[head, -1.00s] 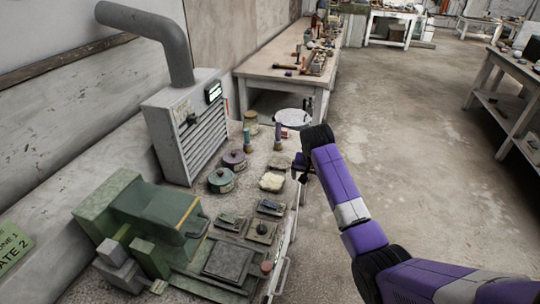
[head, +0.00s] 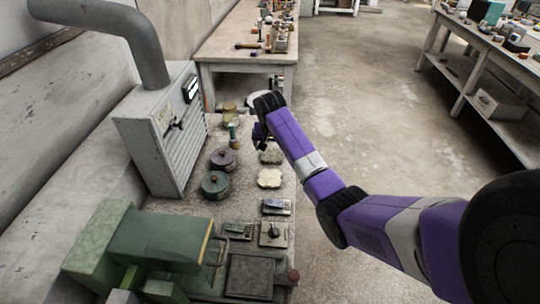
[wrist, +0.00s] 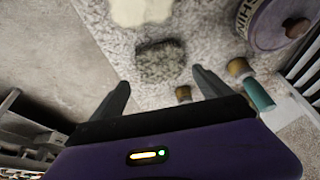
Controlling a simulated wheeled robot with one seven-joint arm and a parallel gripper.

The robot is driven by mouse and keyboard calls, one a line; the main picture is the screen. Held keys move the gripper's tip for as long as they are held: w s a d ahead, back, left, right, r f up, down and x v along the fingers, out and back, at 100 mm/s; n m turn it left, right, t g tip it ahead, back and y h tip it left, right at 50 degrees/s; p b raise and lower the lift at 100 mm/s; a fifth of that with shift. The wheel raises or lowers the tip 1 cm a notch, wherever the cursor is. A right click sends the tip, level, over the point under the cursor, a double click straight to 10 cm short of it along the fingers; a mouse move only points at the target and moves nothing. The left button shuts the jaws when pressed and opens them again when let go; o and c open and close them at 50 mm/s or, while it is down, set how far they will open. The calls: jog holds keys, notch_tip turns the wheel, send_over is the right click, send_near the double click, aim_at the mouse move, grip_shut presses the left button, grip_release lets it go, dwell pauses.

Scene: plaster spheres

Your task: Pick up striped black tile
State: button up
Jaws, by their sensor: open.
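A small dark grey-black piece with a mottled, faintly streaked top (wrist: 160,62) lies on the speckled bench top in the wrist view; it is the likeliest match for the striped black tile. It also shows in the head view (head: 271,156), small and greyish, just below my gripper. My gripper (wrist: 160,82) is open and empty. Its two fingers point toward the dark piece, one to each side in the picture, and do not appear to touch it. In the head view my gripper (head: 260,140) is over the bench, partly hidden by my wrist.
A pale irregular slab (head: 269,178) lies close to the dark piece. Purple (head: 223,160) and teal (head: 215,185) lidded pots stand to the left. A teal-and-brown cylinder (wrist: 258,92) is right of my gripper. Open floor lies right.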

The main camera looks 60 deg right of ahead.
aim_at(272, 154)
jog(key=shift+a+p+x, duration=0.1)
jog(key=shift+p+x, duration=0.1)
jog(key=shift+x, duration=1.05)
jog(key=shift+a+p+x, duration=0.15)
jog(key=shift+p+x, duration=0.05)
jog(key=shift+x, duration=1.05)
jog(key=shift+s+f, duration=0.1)
jog(key=c, duration=1.7)
jog(key=shift+c, duration=0.4)
